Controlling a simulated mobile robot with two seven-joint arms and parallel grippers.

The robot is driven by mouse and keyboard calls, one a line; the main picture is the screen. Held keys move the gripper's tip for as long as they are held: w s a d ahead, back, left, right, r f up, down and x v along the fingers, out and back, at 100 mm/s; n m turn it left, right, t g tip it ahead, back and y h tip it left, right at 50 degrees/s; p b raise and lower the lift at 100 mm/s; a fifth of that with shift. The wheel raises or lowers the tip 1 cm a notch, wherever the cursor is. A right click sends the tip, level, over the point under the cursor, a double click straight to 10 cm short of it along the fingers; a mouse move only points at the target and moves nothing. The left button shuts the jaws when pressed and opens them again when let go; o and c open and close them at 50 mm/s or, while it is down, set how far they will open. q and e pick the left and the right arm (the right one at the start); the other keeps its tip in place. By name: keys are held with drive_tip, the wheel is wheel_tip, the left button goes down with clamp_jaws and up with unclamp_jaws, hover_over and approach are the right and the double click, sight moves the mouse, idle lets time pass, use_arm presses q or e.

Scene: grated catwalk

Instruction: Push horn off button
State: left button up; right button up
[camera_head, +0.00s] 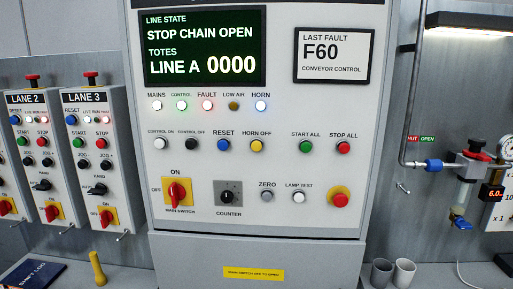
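The yellow HORN OFF button (256,146) sits in the middle button row of the grey control panel (320,195), right of the blue RESET button (223,145) and left of the green START ALL button (306,147). The HORN lamp (261,106) above it glows white. The FAULT lamp (207,105) glows red, and the CONTROL lamp (182,105) glows green. The screen (205,48) reads "STOP CHAIN OPEN". Neither gripper shows in the head view.
The red STOP ALL button (344,148), red main switch (177,192) and red mushroom button (340,200) share the panel. Lane boxes (95,150) stand left, air fittings (470,160) right. Cups (403,272) and a yellow tool-like object (97,268) are below.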

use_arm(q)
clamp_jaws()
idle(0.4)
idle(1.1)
